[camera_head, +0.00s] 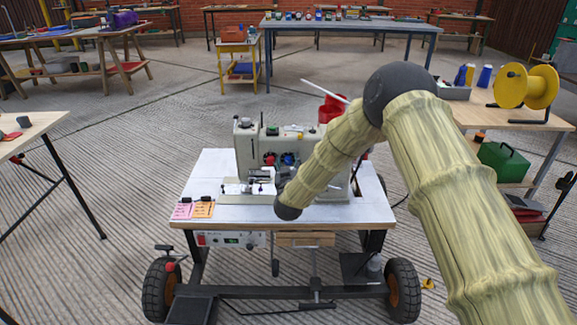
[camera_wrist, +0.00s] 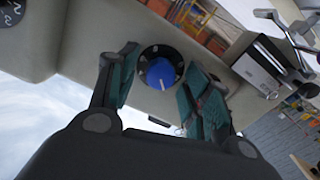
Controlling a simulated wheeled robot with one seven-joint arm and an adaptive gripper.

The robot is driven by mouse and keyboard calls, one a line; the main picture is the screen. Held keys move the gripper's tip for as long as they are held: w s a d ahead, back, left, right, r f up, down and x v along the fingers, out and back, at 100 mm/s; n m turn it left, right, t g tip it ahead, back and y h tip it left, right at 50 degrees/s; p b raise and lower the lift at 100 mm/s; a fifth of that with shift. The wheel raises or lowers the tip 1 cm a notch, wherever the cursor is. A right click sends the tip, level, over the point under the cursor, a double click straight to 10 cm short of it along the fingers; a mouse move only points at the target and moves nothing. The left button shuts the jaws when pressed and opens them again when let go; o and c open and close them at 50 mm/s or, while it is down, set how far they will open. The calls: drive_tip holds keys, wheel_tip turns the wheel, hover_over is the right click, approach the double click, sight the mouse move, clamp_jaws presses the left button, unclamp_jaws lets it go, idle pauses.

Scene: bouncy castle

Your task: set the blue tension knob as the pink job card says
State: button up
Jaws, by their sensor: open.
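In the wrist view, the blue tension knob (camera_wrist: 160,73) sits at the centre of a round black dial with white marks, on the pale machine body. A short white pointer line shows on its lower part. My gripper (camera_wrist: 163,72) is open, with one finger on each side of the knob; contact cannot be told. In the head view, the blue knob (camera_head: 287,159) is on the front of the sewing machine (camera_head: 310,150). My gripper is not clearly visible there.
A red knob (camera_head: 269,158) is left of the blue one. A side table (camera_head: 30,132) stands left.

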drive_tip(key=shift+w, duration=0.1)
drive_tip(key=c, duration=1)
drive_tip(key=shift+c, duration=0.2)
drive_tip(key=shift+m, duration=0.3)
drive_tip(key=m+p, duration=0.1)
drive_tip(key=m, duration=0.2)
drive_tip(key=shift+m, duration=0.3)
drive_tip(key=m, duration=0.4)
drive_tip(key=shift+d+m, duration=0.1)
drive_tip(key=shift+m, duration=0.2)
drive_tip(key=m, duration=0.4)
drive_tip(key=shift+m, duration=0.3)
drive_tip(key=shift+d+f+m+b, duration=0.1)
drive_tip(key=shift+m+b, duration=0.3)
drive_tip(key=shift+m, duration=1.8)
